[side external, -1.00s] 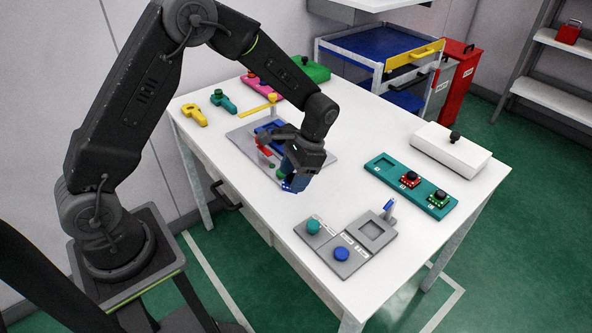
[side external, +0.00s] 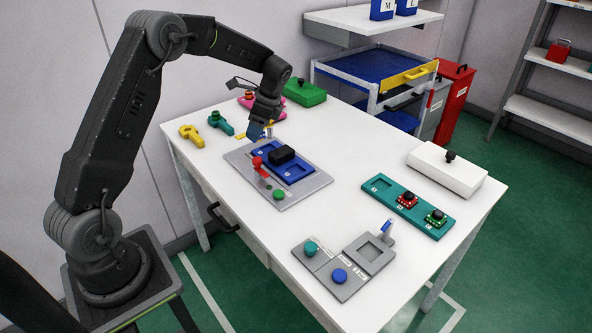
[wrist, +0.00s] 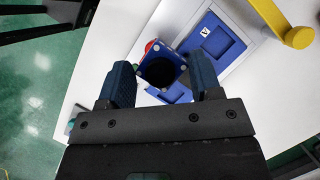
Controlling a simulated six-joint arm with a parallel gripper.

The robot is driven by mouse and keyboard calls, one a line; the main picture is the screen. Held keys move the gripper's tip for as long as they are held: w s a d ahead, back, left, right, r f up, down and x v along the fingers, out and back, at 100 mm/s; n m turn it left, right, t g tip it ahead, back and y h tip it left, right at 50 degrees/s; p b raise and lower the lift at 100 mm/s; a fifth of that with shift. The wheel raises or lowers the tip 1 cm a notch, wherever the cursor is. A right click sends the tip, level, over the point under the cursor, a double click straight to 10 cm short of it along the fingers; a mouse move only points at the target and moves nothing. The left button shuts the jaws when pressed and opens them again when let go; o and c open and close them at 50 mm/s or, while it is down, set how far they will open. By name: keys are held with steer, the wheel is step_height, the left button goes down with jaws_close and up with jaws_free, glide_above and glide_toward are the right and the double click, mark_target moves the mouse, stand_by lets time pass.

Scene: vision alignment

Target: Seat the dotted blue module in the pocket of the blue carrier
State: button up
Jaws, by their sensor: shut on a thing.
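The dotted blue module (wrist: 173,50) is between the blue fingers of my gripper (wrist: 162,78) in the wrist view, its round black knob facing the camera. My gripper (side external: 259,132) is shut on it, at the far left end of the fixture in the side view. The blue carrier (side external: 299,170) lies on a grey plate (side external: 304,188). The module's underside is hidden.
A red-knobbed post (side external: 258,162) and green button (side external: 279,194) stand on the plate. A yellow handle (wrist: 298,37) is close to my gripper. A teal tray (side external: 382,185) with two modules, a white box (side external: 446,172) and a grey button panel (side external: 345,263) lie right.

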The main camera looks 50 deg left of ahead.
steer(key=w+d+f, duration=0.4)
steer(key=w+d, duration=0.1)
steer(key=w+d+f, duration=0.2)
steer(key=d, duration=0.1)
steer(key=shift+w+f, duration=0.35)
steer(key=shift+d+f, duration=0.1)
steer(key=shift+f, duration=1.95)
steer(key=shift+f, duration=0.15)
steer(key=o, duration=0.7)
